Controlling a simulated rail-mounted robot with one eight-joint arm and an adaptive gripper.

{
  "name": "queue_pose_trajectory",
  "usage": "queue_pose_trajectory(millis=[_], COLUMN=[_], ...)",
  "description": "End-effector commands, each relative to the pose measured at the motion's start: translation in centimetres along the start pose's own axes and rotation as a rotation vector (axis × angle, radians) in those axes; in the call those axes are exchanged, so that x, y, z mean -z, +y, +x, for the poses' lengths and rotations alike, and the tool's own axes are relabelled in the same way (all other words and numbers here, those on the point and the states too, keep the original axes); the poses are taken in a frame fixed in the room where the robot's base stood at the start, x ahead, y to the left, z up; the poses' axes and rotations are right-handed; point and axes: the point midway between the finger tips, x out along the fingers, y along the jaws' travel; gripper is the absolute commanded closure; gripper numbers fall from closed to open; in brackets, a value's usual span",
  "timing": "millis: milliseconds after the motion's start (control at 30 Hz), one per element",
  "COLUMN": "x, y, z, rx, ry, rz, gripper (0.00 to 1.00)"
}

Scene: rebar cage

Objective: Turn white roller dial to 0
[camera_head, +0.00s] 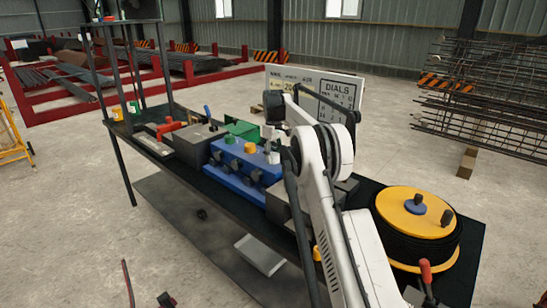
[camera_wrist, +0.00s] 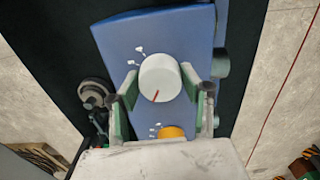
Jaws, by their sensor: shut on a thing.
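The white roller dial (camera_wrist: 160,80) is a round white knob on the sloped face of a blue box (camera_wrist: 150,32) in the wrist view. A short red line on the dial points down and slightly left, toward my wrist. Small white marks are on the box face left of the dial; I cannot read them. My gripper (camera_wrist: 159,76) has one green-padded finger on each side of the dial and is shut on it. In the head view the blue box (camera_head: 228,182) stands on the dark bench, and my white arm reaches down at its right end; I cannot make out the dial clearly there.
A yellow dial (camera_wrist: 172,132) sits just below the white one in the wrist view. Black-and-yellow reel (camera_head: 415,212) stands at the bench's right end. Grey boxes and a red-handled part (camera_head: 170,128) lie left.

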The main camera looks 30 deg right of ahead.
Motion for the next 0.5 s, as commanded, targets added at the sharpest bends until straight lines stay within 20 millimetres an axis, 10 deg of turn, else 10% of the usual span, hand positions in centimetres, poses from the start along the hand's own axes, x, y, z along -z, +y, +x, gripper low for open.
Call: queue_pose_trajectory(millis=[300, 333, 500], x=[0.0, 0.0, 0.0], y=[0.02, 0.02, 0.01], z=[-0.05, -0.05, -0.03], rx=[0.0, 0.0, 0.0], ry=[0.0, 0.0, 0.0], rz=[-0.001, -0.001, -0.001], gripper=[0.86, 0.56, 0.41])
